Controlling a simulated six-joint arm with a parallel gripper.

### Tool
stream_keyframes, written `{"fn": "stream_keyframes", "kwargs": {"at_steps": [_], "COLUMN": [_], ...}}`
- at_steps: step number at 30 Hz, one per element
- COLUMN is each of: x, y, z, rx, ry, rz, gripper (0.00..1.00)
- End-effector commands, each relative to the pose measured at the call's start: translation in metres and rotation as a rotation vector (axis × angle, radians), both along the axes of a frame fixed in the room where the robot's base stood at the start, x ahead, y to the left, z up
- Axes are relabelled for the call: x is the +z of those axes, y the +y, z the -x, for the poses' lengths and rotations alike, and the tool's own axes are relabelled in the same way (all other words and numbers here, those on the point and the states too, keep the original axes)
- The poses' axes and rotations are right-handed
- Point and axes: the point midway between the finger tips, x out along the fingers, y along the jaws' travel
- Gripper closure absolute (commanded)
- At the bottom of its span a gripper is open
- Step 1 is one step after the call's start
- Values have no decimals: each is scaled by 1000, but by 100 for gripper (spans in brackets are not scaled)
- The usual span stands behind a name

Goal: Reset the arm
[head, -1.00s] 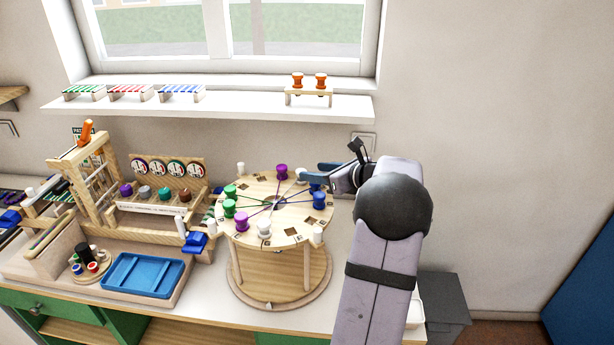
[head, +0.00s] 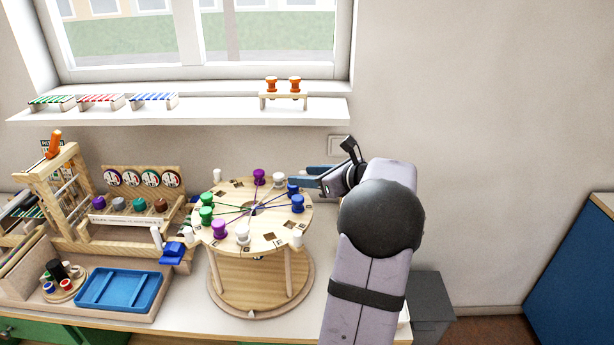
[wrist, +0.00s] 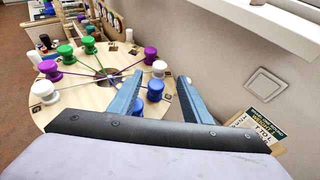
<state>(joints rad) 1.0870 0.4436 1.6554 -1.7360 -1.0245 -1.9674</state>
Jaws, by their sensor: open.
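My gripper (head: 308,176) is open and empty at the right rim of the round wooden braiding board (head: 240,260). In the wrist view its two blue fingers (wrist: 160,97) stand apart, above and beside a blue bobbin (wrist: 155,90). Nothing is held between them. The board carries several bobbins, with threads running to its centre: blue (head: 297,203), green (head: 206,215), purple (head: 259,177) and white (head: 242,233). A white bobbin (wrist: 159,68) shows just beyond the fingers in the wrist view.
The wall and its switch plate (wrist: 266,85) are close to my gripper. A shelf (head: 200,113) with small racks hangs above. A blue tray (head: 120,289) and a wooden frame (head: 60,185) stand to the left. A dark grey box (head: 430,295) is at the right.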

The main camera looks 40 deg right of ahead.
Motion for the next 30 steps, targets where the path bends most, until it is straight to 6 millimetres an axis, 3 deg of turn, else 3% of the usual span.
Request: {"fn": "stream_keyframes", "kwargs": {"at_steps": [8, 14, 17, 22, 26, 30], "x": [1, 22, 41, 67, 74, 66], "y": [1, 12, 22, 50, 77, 114], "z": [-2, -27, -47, -76, -85, -83], "rx": [-5, -125, -248, -504, -705, -927], "ry": [-3, -48, -97, -189, -246, -281], "rz": [-8, -175, -365, -835, -1251, -1711], "gripper": [56, 56, 56, 56, 56, 56]}}
